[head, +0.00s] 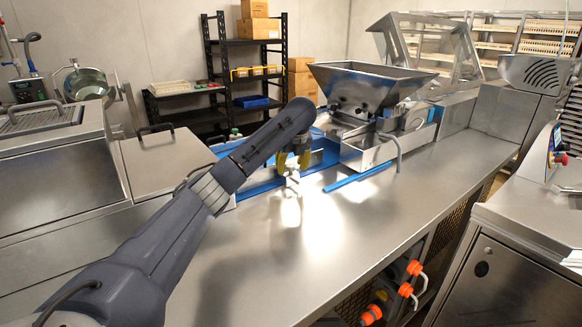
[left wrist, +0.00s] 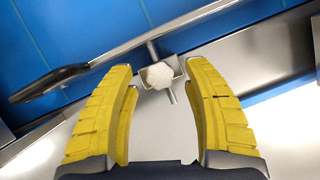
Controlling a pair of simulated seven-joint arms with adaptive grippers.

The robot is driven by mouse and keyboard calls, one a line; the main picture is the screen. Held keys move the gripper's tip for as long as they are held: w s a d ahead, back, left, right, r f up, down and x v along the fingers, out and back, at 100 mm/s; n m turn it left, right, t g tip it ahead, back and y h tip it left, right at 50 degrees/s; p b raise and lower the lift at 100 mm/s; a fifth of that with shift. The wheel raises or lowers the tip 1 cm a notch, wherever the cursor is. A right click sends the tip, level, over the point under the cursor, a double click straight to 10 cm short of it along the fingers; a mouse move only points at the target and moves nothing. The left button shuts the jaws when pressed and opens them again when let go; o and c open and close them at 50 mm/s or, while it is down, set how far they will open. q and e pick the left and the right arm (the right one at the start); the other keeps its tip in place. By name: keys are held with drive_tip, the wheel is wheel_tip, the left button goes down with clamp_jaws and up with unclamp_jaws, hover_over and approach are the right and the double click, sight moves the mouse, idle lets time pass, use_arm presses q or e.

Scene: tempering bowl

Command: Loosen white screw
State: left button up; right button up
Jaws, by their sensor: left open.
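The white screw (left wrist: 159,75) shows in the left wrist view as a pale, many-sided head on a small metal block, with a thin metal pin beside it. It lies between and just beyond the yellow fingertips of my left gripper (left wrist: 160,78). The fingers are spread apart with nothing between them, and I see no contact with the screw. In the head view my left gripper (head: 291,160) hangs above the steel table by the blue belt, and the screw cannot be made out clearly there. My right gripper is not in view.
A metal bar with a black handle (left wrist: 50,82) runs beside the screw, over a blue surface (left wrist: 90,25). A steel hopper (head: 370,88) stands right of my left gripper. The steel table (head: 350,230) is clear in front.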

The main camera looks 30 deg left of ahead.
use_arm(q)
drive_tip(key=shift+o, duration=0.2)
drive_tip(key=shift+a+f, duration=0.1)
drive_tip(key=shift+f, duration=0.05)
clamp_jaws()
idle(0.4)
